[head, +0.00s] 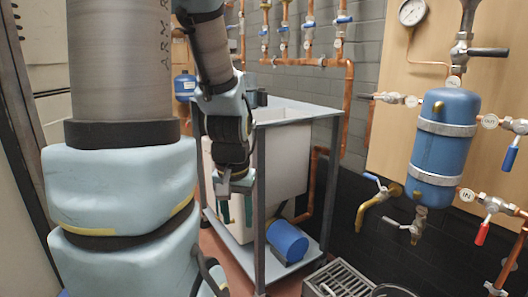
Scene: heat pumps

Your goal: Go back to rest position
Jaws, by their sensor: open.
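My gripper (236,208) shows in the head view left of the middle, at the end of my arm. It points downward in front of the white box on the metal-framed stand (262,200). Its fingers are small and dark in the picture, apart, with nothing seen between them. My large arm links fill the left side of the view and hide what is behind them.
A blue tank (443,140) with valves and copper pipes hangs on the right wall. A pressure gauge (412,12) is above it. A blue cylinder (287,241) lies on the stand's lower shelf. A metal grate (338,280) is at the bottom.

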